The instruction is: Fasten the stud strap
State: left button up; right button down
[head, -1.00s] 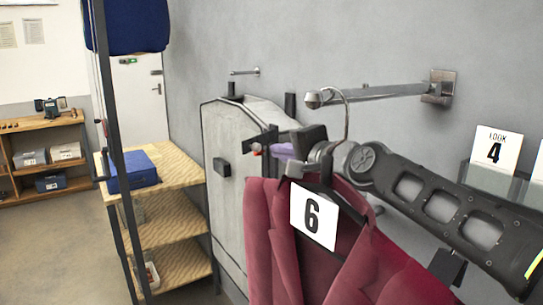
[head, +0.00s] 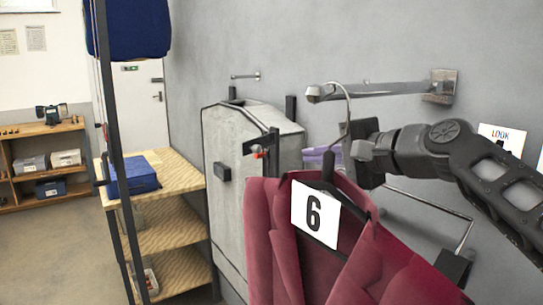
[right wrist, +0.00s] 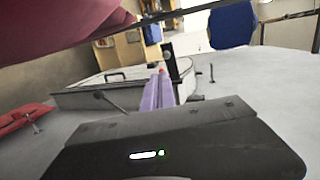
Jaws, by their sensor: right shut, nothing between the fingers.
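A purple strap (head: 320,157) shows beside the upper right of a pale grey case (head: 222,140) against the wall. In the right wrist view the purple strap (right wrist: 158,92) runs away from me toward a dark bracket with an orange tip. In the head view that bracket (head: 262,146) is on the case's upper right, apart from the strap. My right gripper (head: 352,152) is shut and empty, just right of the strap, behind the hanger hook. Whether it touches the strap cannot be told. No stud can be made out. My left gripper is not in view.
A maroon garment (head: 275,235) with tag 6 hangs from a wall rail (head: 390,90) close in front of my right arm. A thin wire rail (head: 435,205) is below the arm. A wooden shelf (head: 170,185) with a blue box stands left of the case.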

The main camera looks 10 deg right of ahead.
jog(key=p, duration=0.5)
send_near(258, 151)
jog(key=x, duration=0.6)
jog(key=shift+w+f, duration=0.15)
jog(key=shift+w, duration=0.15)
jog(key=shift+a, duration=0.15)
